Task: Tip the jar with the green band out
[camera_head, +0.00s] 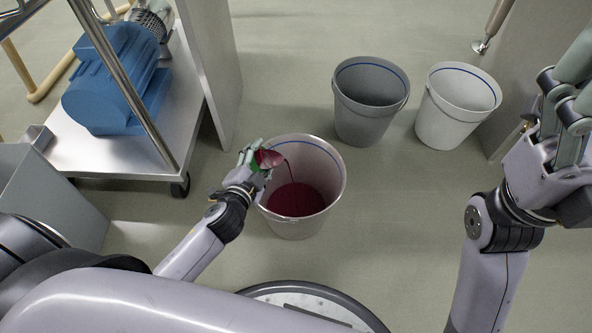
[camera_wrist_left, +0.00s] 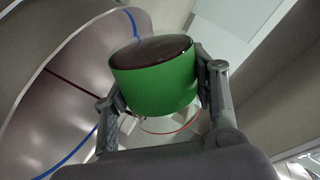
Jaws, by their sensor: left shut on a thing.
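My left gripper (camera_head: 247,168) is shut on a jar with a green band (camera_wrist_left: 155,83), seen close up between the fingers (camera_wrist_left: 165,100) in the left wrist view. In the head view the jar (camera_head: 266,159) is tilted over the left rim of a pale bucket (camera_head: 333,176). A thin dark red stream runs from the jar's mouth into the bucket. Dark red liquid (camera_head: 296,200) covers the bucket's bottom. My right gripper (camera_head: 568,110) is raised at the right edge, away from the buckets. Its fingers point up and whether they are open or shut is unclear.
A grey bucket (camera_head: 368,112) and a white bucket (camera_head: 450,118) stand behind, to the right. A steel cart (camera_head: 120,155) with a blue motor (camera_head: 112,85) stands at the left, beside a pale panel (camera_head: 212,60). The floor between the front bucket and my right arm is clear.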

